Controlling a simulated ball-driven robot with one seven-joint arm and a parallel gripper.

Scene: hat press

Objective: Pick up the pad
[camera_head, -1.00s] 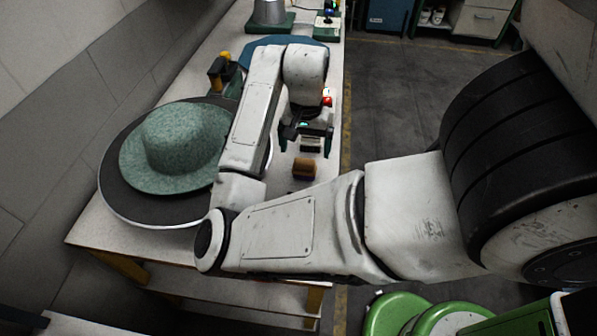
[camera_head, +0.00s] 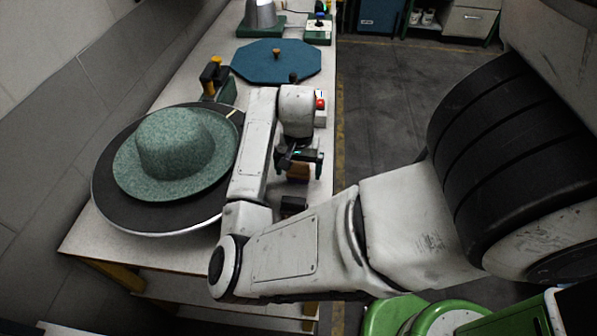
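A small brown block (camera_head: 298,173), which looks like the pad, sits on the bench top near its right edge. My gripper (camera_head: 301,159) is right over it, with its green-tipped fingers apart, and partly covers it. I cannot tell whether the fingers reach down beside the block or touch it. The fingers look open, with nothing clearly held between them.
A green felt hat (camera_head: 175,145) lies on a round dark plate (camera_head: 110,205) at the left. A dark block (camera_head: 293,205) is near my forearm. Behind are a blue octagonal board (camera_head: 255,70) with a knob, a yellow-handled tool (camera_head: 212,75) and a red button (camera_head: 320,103).

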